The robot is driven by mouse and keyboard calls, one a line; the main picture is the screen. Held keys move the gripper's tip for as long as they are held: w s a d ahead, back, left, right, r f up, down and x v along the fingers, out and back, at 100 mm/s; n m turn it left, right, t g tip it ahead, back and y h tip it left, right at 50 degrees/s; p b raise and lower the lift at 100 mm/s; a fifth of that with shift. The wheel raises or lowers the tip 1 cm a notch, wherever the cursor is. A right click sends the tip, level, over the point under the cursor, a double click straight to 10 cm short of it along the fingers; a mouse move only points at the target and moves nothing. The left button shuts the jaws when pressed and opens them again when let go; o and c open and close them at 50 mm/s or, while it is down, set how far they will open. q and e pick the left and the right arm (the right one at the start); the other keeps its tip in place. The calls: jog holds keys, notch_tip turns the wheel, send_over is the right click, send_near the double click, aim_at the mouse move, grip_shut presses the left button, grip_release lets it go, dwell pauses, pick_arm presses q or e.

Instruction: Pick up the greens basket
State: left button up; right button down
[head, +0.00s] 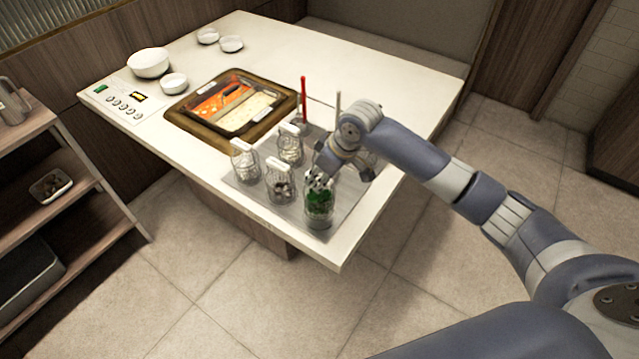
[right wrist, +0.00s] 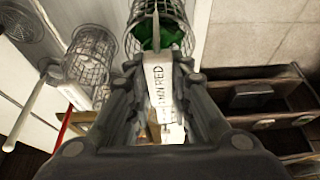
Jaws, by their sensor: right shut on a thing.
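The greens basket (head: 319,207) is a wire basket with leafy green contents at the front corner of the grey tray (head: 345,188). My right gripper (head: 322,180) is directly above it. In the right wrist view the basket (right wrist: 165,35) lies just beyond the fingertips. There my right gripper (right wrist: 159,66) is shut on its white handle (right wrist: 158,90), which bears black letters ending in "RED". Whether the basket's bottom touches the tray cannot be told. My left gripper is in neither view.
Three other wire baskets (head: 279,184) stand close by on the left. A red upright handle (head: 303,95) and a pale one (head: 338,108) rise behind. A hot pot (head: 185,120) with red and pale broth sits on the white counter (head: 370,70). The counter's front edge is close.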

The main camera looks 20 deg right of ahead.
jog(key=s+a+r+b, duration=0.1)
jog(key=s+b, duration=0.1)
jog(key=s, duration=1.4)
jog(key=shift+r+b, duration=0.15)
jog(key=shift+b, duration=0.15)
jog(key=shift+w, duration=0.1)
notch_tip(320, 180, up, 5)
jog(key=p, duration=0.6)
jog(key=shift+f, duration=0.2)
